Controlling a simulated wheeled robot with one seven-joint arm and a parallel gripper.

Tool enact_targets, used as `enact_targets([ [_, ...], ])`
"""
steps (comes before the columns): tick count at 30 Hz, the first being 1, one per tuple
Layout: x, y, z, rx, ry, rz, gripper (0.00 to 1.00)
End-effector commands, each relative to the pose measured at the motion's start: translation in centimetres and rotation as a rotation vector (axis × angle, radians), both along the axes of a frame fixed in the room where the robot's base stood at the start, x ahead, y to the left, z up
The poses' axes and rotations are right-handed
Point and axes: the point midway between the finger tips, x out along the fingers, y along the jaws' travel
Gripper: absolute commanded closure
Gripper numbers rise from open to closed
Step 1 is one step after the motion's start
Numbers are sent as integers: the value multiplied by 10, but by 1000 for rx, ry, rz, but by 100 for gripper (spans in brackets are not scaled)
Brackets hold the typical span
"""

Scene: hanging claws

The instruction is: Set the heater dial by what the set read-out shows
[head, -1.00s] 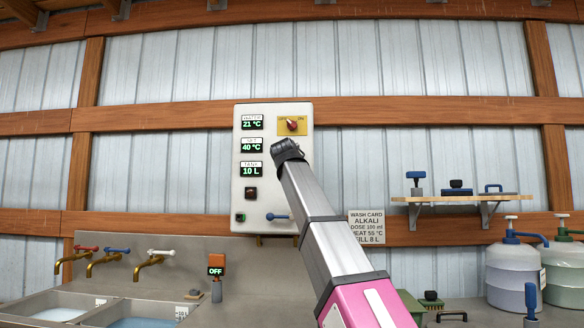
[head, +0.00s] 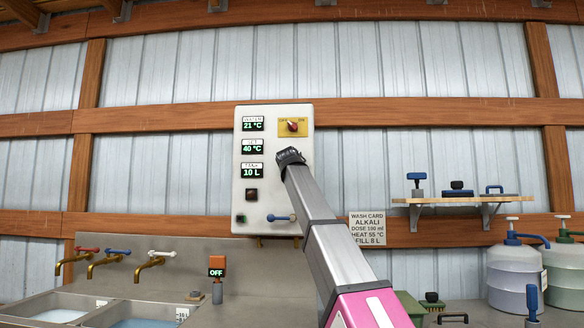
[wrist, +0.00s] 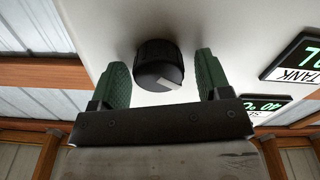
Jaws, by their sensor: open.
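The white control panel (head: 272,208) hangs on the wall with the set read-out (head: 252,148) showing 40 °C. The heater dial (wrist: 158,66) is a black round knob with a pale pointer mark in the wrist view. In the head view my gripper hides it. My gripper (head: 290,157) is at the panel's right side. In the wrist view its two green fingers (wrist: 161,62) are open, one on each side of the dial, with a gap at both sides. I cannot tell how far the fingertips reach along the knob.
The panel's other read-outs show water 21 °C (head: 252,125) and tank 10 L (head: 252,171). A red switch on a yellow plate (head: 307,127) is above my gripper, a blue lever (head: 283,218) below. A wash card (head: 367,228) reads heat 55 °C.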

Motion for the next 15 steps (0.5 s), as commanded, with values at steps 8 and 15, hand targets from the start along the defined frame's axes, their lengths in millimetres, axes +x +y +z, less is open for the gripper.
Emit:
enact_targets([
  [8, -1, 0, 0, 0, 0, 0, 75],
  [15, -1, 0, 0, 7, 0, 0, 79],
])
